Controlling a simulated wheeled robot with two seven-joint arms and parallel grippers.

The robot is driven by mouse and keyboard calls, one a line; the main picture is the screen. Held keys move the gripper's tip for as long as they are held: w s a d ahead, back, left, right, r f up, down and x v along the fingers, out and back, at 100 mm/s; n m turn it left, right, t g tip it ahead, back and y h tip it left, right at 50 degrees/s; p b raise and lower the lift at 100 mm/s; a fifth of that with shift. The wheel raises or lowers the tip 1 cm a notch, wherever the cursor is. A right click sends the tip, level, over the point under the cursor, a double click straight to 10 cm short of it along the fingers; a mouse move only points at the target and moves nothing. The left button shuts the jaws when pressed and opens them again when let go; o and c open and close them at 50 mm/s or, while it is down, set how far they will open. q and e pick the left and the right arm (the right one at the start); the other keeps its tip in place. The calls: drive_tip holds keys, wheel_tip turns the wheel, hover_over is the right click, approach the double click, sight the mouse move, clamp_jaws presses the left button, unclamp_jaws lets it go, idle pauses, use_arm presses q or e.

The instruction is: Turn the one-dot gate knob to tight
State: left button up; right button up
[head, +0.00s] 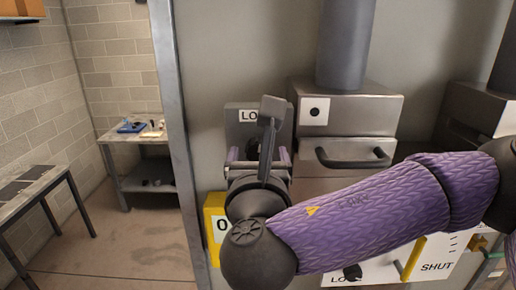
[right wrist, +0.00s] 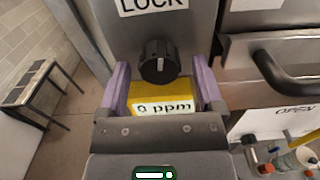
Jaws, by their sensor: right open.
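A black round knob (right wrist: 158,62) with a light pointer mark sits on a grey panel (right wrist: 185,20) under a LOCK label, in the right wrist view. The mark points roughly up. My right gripper (right wrist: 160,82) is open, its purple fingers on either side of the knob and apart from it. In the head view my right gripper (head: 257,152) is in front of the grey panel (head: 238,116), and my wrist hides the knob. My left gripper is not in view.
A yellow box (head: 214,212), labelled 0 ppm in the right wrist view, is below the knob. A dark handle (head: 352,160) sticks out from the heater. Another black knob (head: 352,272) shows low down, near a SHUT label (head: 436,267). Tables stand at left.

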clamp_jaws()
idle(0.3)
drive_tip(key=shift+f+m+b, duration=0.15)
drive_tip(key=shift+m+b, duration=0.25)
drive_tip(key=shift+b, duration=0.25)
drive_tip(key=m+b, duration=0.8)
drive_tip(key=b, duration=0.2)
drive_tip(key=shift+a+f, duration=0.1)
drive_tip(key=shift+f, duration=0.05)
drive_tip(key=m+b, duration=0.4)
drive_tip(key=m, duration=0.1)
drive_tip(key=shift+m+b, duration=0.3)
drive_tip(key=shift+m, duration=0.1)
drive_tip(key=m+b, duration=0.2)
drive_tip(key=m, duration=0.1)
drive_tip(key=shift+r, duration=0.2)
drive_tip(key=shift+r+m+b, duration=0.1)
drive_tip(key=shift+m+b, duration=0.5)
drive_tip(key=shift+m, duration=0.9)
